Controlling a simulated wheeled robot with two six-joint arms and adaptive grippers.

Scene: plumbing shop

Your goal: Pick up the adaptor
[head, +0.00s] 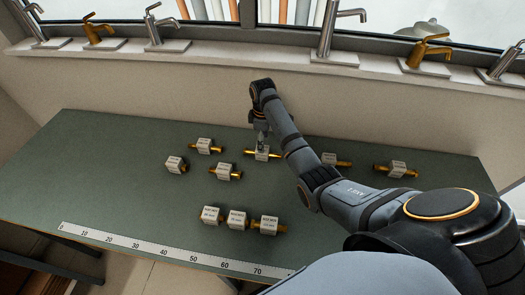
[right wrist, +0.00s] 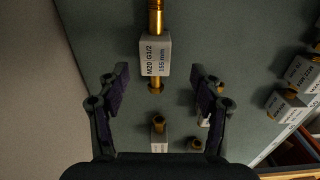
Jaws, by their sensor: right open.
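Several brass adaptors with white label blocks lie on the green table. One adaptor (head: 263,154) lies under my right gripper (head: 262,143), at the far middle of the table. In the right wrist view this adaptor (right wrist: 155,55) is labelled "M20 G1/2 155 mm", with brass showing at both ends. My right gripper (right wrist: 160,75) is open there, its fingers on either side of the adaptor's lower end. I see no contact; the height gap is hard to judge. My left gripper is not in view.
Neighbouring adaptors (head: 205,146) and (head: 228,172) lie to the left, others (head: 397,169) to the right. A row of three (head: 237,219) is nearer, by the ruler strip (head: 160,246). Taps stand on the sill (head: 200,53) behind. The table's left part is clear.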

